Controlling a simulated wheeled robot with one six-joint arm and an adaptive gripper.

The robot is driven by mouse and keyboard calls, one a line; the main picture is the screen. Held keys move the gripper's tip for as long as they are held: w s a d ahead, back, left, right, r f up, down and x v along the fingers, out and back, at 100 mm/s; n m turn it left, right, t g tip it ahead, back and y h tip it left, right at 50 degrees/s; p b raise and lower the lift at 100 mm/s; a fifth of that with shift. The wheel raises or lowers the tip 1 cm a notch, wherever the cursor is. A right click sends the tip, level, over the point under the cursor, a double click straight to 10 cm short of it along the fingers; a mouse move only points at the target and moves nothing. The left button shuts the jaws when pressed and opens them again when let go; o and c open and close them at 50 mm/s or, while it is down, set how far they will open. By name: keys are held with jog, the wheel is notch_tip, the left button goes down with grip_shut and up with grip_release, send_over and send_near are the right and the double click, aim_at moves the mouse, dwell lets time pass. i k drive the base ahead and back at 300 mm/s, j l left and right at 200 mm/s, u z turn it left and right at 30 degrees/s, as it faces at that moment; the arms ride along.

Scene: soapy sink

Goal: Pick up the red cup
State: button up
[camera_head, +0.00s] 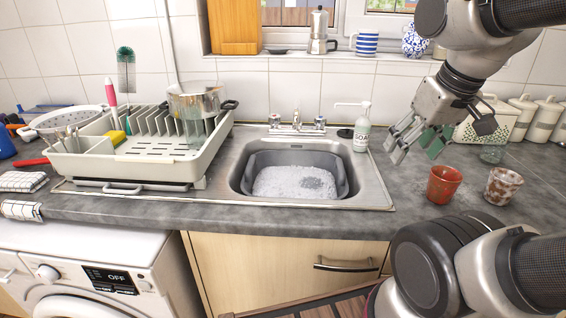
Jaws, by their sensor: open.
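The red cup (443,185) stands upright on the grey countertop, right of the sink, with its rim facing up. A white and brown speckled cup (502,186) stands close to its right, with a gap between them. My gripper (416,148) hangs above and to the left of the red cup, pointing down and left. Its fingers are spread and empty, and it is apart from the cup. No part of the red cup's near side is hidden.
The sink (375,186) with soapy water lies to the left, with a soap bottle (362,128) behind it. White canisters (544,121) line the back right. A dish rack (75,163) fills the left counter.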

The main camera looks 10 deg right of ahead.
aim_at(444, 182)
jog(key=l+z, duration=0.15)
jog(key=z, duration=0.2)
jog(key=l+z, duration=0.1)
jog(key=z, duration=0.3)
jog(key=l+z, duration=0.15)
jog(key=z, duration=0.2)
